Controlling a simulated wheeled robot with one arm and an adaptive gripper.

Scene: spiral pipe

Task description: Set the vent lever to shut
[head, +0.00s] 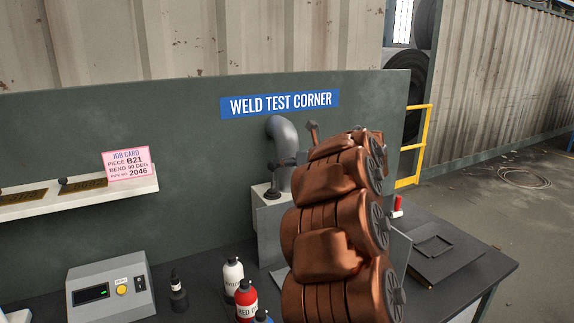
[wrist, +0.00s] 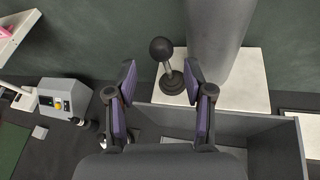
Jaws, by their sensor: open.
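A lever with a black ball knob (wrist: 161,49) stands on a round dark base beside a thick grey pipe. Its stem leans slightly left in the wrist view. No open or shut marking is legible there. The lever's dark base also shows in the head view (head: 272,194), left of the bent grey pipe (head: 284,135). My gripper (wrist: 162,76) is open and empty, with one finger on each side of the lever in the picture. I cannot tell its distance from the lever, and no contact is visible. In the head view my arm hides most of the gripper.
The pipe (wrist: 216,35) rises from a white block close to the right finger. A grey open box (wrist: 260,125) lies below it. A control box (head: 110,284) and several bottles (head: 233,272) stand on the bench to the left. A green panel backs the bench.

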